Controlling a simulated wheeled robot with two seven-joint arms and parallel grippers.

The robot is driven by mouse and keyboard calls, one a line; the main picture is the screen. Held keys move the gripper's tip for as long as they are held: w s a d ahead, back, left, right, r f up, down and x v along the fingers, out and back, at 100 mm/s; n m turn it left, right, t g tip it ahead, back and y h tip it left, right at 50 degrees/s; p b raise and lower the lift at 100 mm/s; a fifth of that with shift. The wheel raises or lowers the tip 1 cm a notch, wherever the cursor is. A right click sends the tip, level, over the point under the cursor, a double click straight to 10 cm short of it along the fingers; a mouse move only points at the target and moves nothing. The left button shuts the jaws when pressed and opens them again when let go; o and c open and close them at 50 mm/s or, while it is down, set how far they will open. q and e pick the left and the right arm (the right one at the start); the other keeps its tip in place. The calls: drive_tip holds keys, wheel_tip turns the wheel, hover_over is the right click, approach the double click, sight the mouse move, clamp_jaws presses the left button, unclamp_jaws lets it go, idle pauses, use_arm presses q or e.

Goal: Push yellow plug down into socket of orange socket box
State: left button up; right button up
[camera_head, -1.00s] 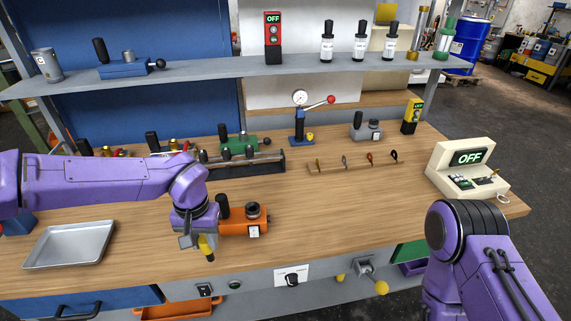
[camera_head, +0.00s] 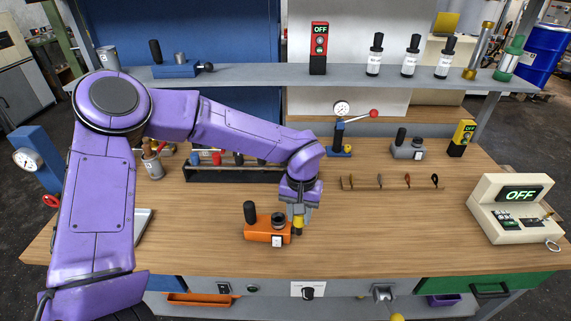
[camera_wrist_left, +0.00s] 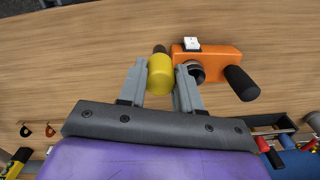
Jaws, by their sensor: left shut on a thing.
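The orange socket box (camera_head: 262,235) lies on the wooden bench near its front, with a black upright handle at its left and a dark round socket (camera_head: 278,220) at its right. It also shows in the left wrist view (camera_wrist_left: 222,58). My left gripper (camera_head: 297,218) is shut on the yellow plug (camera_head: 298,222), just right of the box. In the left wrist view the plug (camera_wrist_left: 160,73) sits between the fingers, its dark tip beside the box and apart from the socket (camera_wrist_left: 194,70). My right gripper is not in view.
A tool rack (camera_head: 235,173) stands behind the box, and a strip with small hanging items (camera_head: 385,184) lies behind right. A cream OFF panel (camera_head: 512,208) stands at far right. The bench right of the plug is clear.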

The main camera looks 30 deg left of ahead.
use_arm(q)
drive_tip(key=a+r+n+p, duration=0.4)
drive_tip(key=a+r, duration=0.2)
drive_tip(key=r, duration=0.1)
wheel_tip(320, 180, down, 6)
drive_tip(key=w+a+n+b, duration=0.1)
drive_tip(key=w+a, duration=0.1)
drive_tip(key=shift+f, duration=0.2)
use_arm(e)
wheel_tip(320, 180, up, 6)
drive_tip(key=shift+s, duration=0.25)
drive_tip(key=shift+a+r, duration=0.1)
use_arm(q)
drive_tip(key=shift+p, duration=0.35)
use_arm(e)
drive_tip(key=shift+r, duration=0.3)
use_arm(q)
drive_tip(key=shift+a+p, duration=0.1)
drive_tip(key=shift+p, duration=0.25)
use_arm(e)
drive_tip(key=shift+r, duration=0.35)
